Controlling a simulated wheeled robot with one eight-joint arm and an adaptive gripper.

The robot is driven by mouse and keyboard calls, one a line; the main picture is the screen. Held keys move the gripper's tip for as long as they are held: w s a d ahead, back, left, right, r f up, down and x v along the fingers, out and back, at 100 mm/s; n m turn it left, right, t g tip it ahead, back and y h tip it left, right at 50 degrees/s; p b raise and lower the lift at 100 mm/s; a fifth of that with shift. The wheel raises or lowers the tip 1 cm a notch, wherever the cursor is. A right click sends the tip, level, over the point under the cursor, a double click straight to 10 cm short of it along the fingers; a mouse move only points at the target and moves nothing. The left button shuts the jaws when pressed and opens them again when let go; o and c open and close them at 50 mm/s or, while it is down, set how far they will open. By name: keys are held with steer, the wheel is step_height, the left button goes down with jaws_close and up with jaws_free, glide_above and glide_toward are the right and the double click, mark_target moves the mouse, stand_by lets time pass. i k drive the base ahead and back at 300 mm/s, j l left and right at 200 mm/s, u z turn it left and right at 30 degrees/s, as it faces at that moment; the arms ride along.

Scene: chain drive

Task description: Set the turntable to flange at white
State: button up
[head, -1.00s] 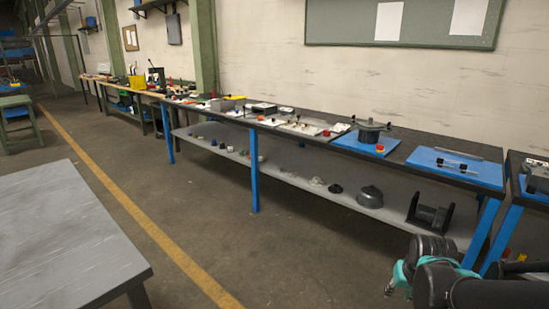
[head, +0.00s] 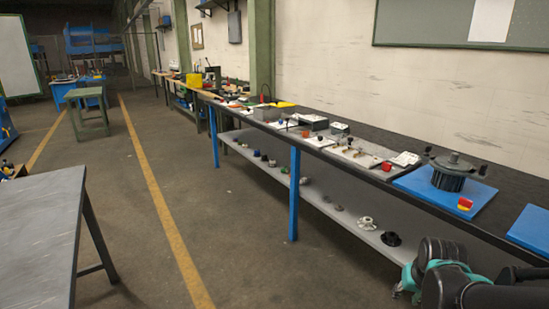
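A dark round device with a hub on top and arms sticking out (head: 453,172) stands on a blue mat (head: 415,186) on the long bench, at the right. It may be the turntable; I cannot tell for sure. No flange or white mark on it can be made out at this distance. My dark and teal arm shows at the lower right, in front of the bench and apart from the device. My gripper's fingers cannot be made out.
The long bench (head: 345,130) with several small parts runs along the wall. Its lower shelf (head: 320,201) holds loose parts. A red and yellow button box (head: 465,204) sits by the device. A grey table (head: 40,225) stands at left. The floor between is clear.

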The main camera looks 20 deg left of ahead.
mark_target(61, 77)
steer(key=i+j+u, duration=0.25)
steer(key=i+u, duration=0.2)
steer(key=i, duration=0.2)
steer(key=i+u, duration=0.5)
steer(key=i, duration=0.15)
steer(key=i+l+u, duration=0.25)
steer(key=i+u, duration=0.2)
steer(key=i, duration=0.15)
steer(key=i+l+u, duration=0.15)
steer(key=i+u, duration=0.25)
steer(key=i, duration=3.4)
steer(key=i+j, duration=0.1)
steer(key=i, duration=0.8)
steer(key=i+z, duration=0.1)
steer(key=i, duration=4.55)
steer(key=i+z, duration=0.2)
steer(key=i, duration=0.75)
steer(key=i+j+z, duration=0.2)
steer(key=i, duration=1.4)
steer(key=i+u, duration=0.15)
steer(key=i, duration=0.45)
steer(key=i+l, duration=0.2)
steer(key=i, duration=0.4)
steer(key=i+j+u, duration=0.05)
